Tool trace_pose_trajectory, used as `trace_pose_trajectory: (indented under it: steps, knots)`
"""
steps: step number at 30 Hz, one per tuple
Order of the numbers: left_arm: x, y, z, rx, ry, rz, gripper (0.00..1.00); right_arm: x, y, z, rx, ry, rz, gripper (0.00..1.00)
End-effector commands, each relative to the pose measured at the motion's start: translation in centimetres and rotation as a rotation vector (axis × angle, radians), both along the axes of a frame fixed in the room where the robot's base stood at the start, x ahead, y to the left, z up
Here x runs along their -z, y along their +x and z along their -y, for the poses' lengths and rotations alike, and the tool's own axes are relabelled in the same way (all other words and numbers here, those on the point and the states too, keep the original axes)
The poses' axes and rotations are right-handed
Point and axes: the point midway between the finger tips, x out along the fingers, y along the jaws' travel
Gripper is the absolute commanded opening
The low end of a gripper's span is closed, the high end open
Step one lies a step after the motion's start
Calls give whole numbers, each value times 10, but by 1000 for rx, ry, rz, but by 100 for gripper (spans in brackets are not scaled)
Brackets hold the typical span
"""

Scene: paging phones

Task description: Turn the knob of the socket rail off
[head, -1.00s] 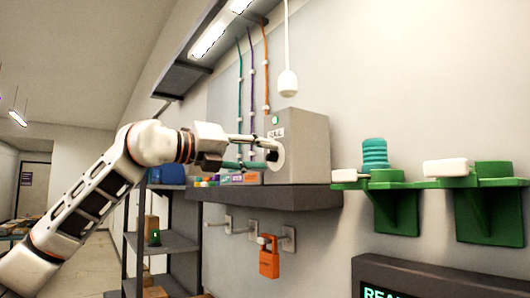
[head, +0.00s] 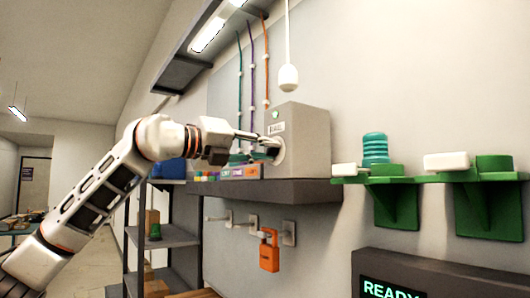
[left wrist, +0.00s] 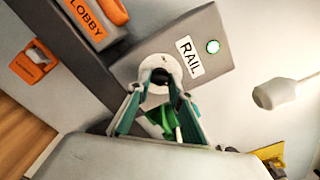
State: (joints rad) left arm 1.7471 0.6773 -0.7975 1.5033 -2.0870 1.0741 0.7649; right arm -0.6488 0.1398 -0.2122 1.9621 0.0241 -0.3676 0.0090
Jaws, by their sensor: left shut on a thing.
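The socket rail box (head: 305,140) is a grey cabinet labelled RAIL on the dark wall shelf. A small green lamp (head: 275,114) glows above its label; the lamp also shows lit in the left wrist view (left wrist: 213,47). A pale round plate (head: 280,156) on its front bears a dark knob (left wrist: 160,76), mostly hidden by the fingers. My left gripper (head: 267,142) reaches in from the left. In the left wrist view my left gripper (left wrist: 160,88) has its fingertips closed on either side of the knob. My right gripper is not in view.
An orange padlock (head: 269,255) hangs below. A white pendant (head: 288,78) hangs above. Green brackets (head: 395,205) stick out at right.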

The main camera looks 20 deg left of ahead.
Motion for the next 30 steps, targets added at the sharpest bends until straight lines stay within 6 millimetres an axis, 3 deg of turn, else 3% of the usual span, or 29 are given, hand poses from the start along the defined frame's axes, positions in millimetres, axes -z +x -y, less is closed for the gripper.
trace_pose_trajectory:
  steps: [15,30]
  knots:
    - [2,0,0,0,-315,-246,0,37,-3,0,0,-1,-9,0]
    - [0,0,0,-1,-690,-538,0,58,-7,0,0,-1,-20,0]
